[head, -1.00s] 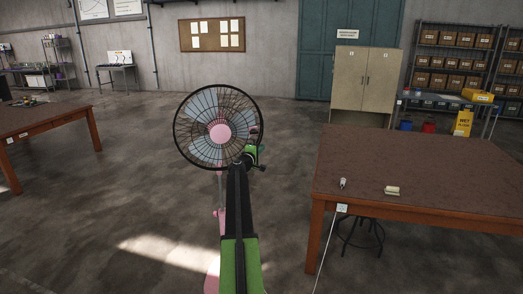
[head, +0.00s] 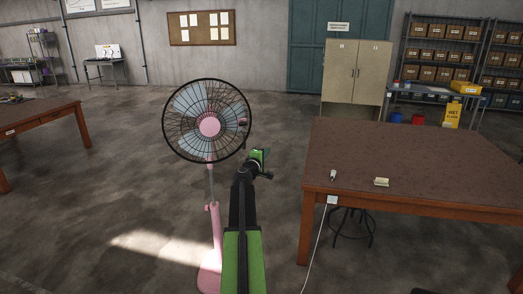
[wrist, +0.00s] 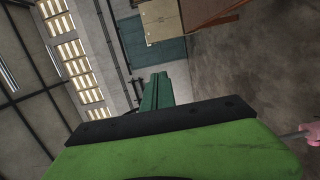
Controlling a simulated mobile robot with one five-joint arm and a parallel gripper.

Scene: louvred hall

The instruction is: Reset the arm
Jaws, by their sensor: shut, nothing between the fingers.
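My arm reaches forward in the middle of the head view, and my gripper (head: 258,156) is at its far end, small and partly hidden by the wrist. In the wrist view my gripper's teal fingers (wrist: 155,90) are together, with nothing held. A pink standing fan (head: 209,127) with a black wire cage stands just left of my gripper in the head view. A gap shows between the cage and the gripper. A grey pole with a pink part (wrist: 312,133), seemingly the fan's, shows at the wrist view's right edge.
A brown table (head: 420,160) stands to the right, with a small white item (head: 333,175) and a pale block (head: 381,182) on it. A stool (head: 351,225) is under it. Another table (head: 40,118) is at the left. Open floor lies between.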

